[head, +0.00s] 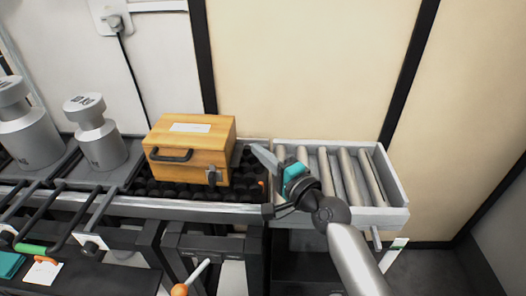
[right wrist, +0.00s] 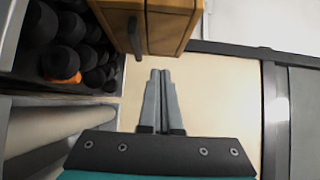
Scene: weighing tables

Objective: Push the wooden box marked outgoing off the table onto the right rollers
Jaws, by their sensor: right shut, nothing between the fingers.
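The wooden box (head: 184,151) sits upright on the black-wheeled table (head: 160,187). It has a white label on top, too small to read, a dark handle and a metal latch. In the right wrist view the box (right wrist: 168,28) is at the top, just beyond my fingertips. The right rollers (head: 347,178) lie in a grey frame right of the table. My right gripper (head: 262,153) is shut and empty, at the table's right end beside the box's right side, with a small gap showing. It also shows in the right wrist view (right wrist: 159,80). My left gripper is out of view.
Two grey metal weights (head: 98,137) (head: 28,128) stand left of the box. A lever with an orange knob (head: 180,290) and a green-handled lever (head: 30,248) are in front. A wall runs close behind. The right rollers are bare.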

